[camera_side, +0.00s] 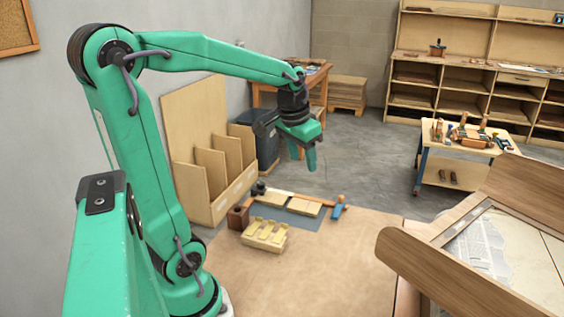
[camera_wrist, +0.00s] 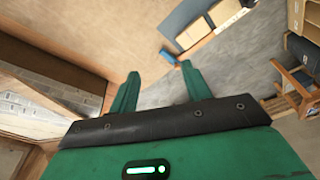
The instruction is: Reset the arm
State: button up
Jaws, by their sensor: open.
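My green arm reaches out high over the bench, with the forearm nearly level and the wrist bent downward. My gripper (camera_side: 303,162) hangs with its fingers pointing down, above the far part of the bench top. In the wrist view my gripper (camera_wrist: 159,70) shows two green fingers spread apart, with nothing between them. The fingers touch nothing that I can see.
The tan bench top (camera_side: 310,262) bears a pale slotted block (camera_side: 264,235), a dark brown block (camera_side: 238,217), a grey-blue mat (camera_side: 296,219) with light wooden pieces, and a blue-and-orange tool (camera_side: 338,207). A wooden-framed case (camera_side: 440,255) stands at right. The bench middle is clear.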

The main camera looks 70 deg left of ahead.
jog(key=s+d+m+t, duration=0.1)
jog(key=s+d, duration=0.3)
jog(key=d, duration=0.3)
jog(key=s+d+m+t+h, duration=0.1)
jog(key=s+d, duration=0.4)
jog(key=d, duration=0.2)
jog(key=shift+s+m+t, duration=0.2)
jog(key=shift+m+t, duration=0.1)
jog(key=shift+t, duration=0.1)
